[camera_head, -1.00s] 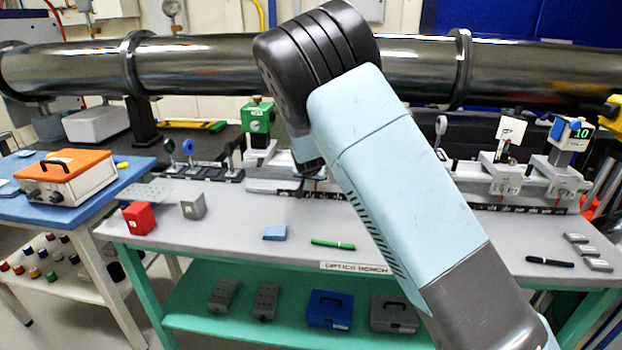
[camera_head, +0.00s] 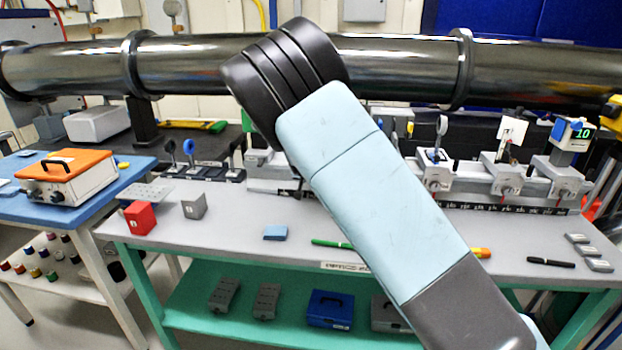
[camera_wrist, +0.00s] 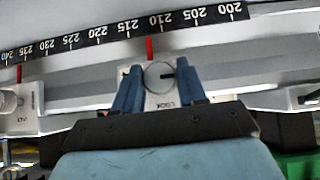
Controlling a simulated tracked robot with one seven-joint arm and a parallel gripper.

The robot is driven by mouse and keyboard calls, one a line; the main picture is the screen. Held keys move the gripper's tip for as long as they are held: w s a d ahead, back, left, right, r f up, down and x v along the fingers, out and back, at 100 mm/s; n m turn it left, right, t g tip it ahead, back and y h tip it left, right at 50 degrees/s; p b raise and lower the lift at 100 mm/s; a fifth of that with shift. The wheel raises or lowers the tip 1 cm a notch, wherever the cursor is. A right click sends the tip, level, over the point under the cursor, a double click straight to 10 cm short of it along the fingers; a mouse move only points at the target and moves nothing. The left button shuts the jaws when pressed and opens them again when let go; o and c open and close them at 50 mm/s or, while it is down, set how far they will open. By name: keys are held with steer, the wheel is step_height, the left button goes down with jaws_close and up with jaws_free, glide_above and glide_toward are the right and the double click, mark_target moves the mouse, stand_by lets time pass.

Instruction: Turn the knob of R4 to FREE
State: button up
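In the wrist view, my gripper (camera_wrist: 157,82) has its two blue fingers apart, one on either side of a round pale knob (camera_wrist: 158,76). The fingers look close to the knob, but contact is not clear. The knob's dark mark points right in the picture. LOCK is printed upside down just below it; I cannot read FREE or R4. The knob sits on a pale carrier at the scaled rail (camera_wrist: 90,92), with a red pointer (camera_wrist: 150,48) near 212. In the head view, my arm hides the gripper and this knob.
A neighbouring carrier (camera_wrist: 20,100) is at the wrist view's left, and something green (camera_wrist: 298,166) at lower right. A large pipe (camera_head: 200,65) runs behind my arm.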

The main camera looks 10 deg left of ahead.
steer(key=o, duration=0.4)
steer(key=shift+r, duration=0.1)
steer(key=shift+c, duration=0.2)
steer(key=shift+r, duration=0.1)
steer(key=v, duration=1.3)
steer(key=shift+s+r, duration=0.15)
steer(key=shift+s, duration=0.05)
steer(key=shift+d, duration=0.1)
